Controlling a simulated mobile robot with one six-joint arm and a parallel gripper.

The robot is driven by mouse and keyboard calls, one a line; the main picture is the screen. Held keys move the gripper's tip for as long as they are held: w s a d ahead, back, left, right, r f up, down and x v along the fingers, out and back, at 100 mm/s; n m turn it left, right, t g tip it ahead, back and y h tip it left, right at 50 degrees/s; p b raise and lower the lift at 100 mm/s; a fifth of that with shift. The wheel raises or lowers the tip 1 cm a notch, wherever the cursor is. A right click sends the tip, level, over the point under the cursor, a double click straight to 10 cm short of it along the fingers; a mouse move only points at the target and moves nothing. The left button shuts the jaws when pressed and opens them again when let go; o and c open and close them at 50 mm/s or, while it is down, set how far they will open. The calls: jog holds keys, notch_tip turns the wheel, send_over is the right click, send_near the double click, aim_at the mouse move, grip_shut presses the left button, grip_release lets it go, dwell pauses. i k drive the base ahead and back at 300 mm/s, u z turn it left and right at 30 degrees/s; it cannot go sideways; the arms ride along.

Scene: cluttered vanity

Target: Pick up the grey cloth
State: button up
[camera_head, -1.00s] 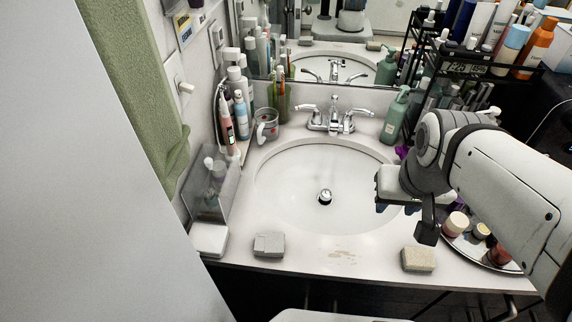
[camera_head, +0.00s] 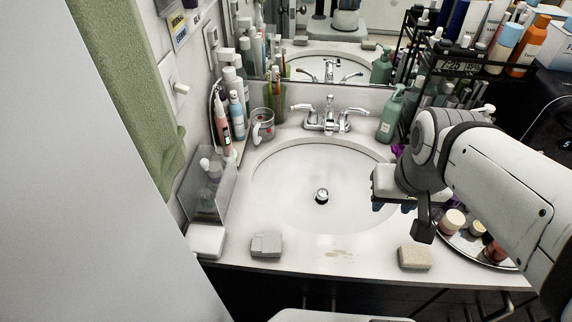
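A small grey folded block (camera_head: 266,244), which looks like the grey cloth, lies on the front edge of the white counter, left of the middle. Its upper face is creased or grooved. My gripper (camera_head: 398,205) hangs over the right rim of the sink, pointing down, well to the right of the grey cloth and apart from it. Its fingers are dark and mostly hidden by its own body, so I cannot tell their opening. I see nothing held in it.
The round sink (camera_head: 300,190) lies between cloth and gripper. A beige block (camera_head: 415,257) sits front right, near a round tray (camera_head: 470,252) with jars. A clear organizer (camera_head: 207,190) and white box (camera_head: 205,241) stand left of the cloth.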

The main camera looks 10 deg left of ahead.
aim_at(263, 244)
jog(key=u, duration=0.05)
jog(key=k, duration=1)
jog(key=z, duration=0.55)
jog(key=i, duration=0.65)
jog(key=u, duration=1.15)
